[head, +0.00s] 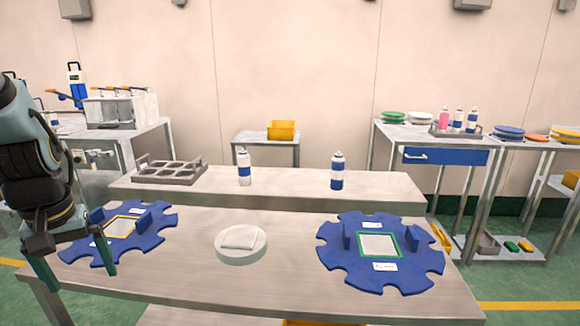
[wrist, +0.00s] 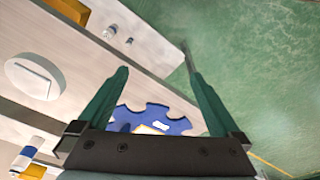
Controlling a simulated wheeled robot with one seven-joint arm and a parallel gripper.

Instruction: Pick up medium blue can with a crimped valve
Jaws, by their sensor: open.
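Two white cans with blue bands stand upright and apart on the raised shelf in the head view. The left can (head: 244,168) has a narrower band, and the right can (head: 337,171) has a wider, darker blue band. Their tops are too small to tell whether a valve is crimped. My gripper (head: 78,271) is open and empty at the far left, over the front left of the table, well away from both cans. In the wrist view its two green fingers (wrist: 155,60) are spread with nothing between the tips. A blue-banded can (wrist: 25,157) shows at the lower left there.
A blue notched plate (head: 75,251) lies near my gripper, another (head: 410,275) at the right. A white round dish (head: 240,256) lies between them. A grey rack (head: 168,180) stands on the shelf left of the cans. More cans stand in a tray (head: 438,130) on the right table.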

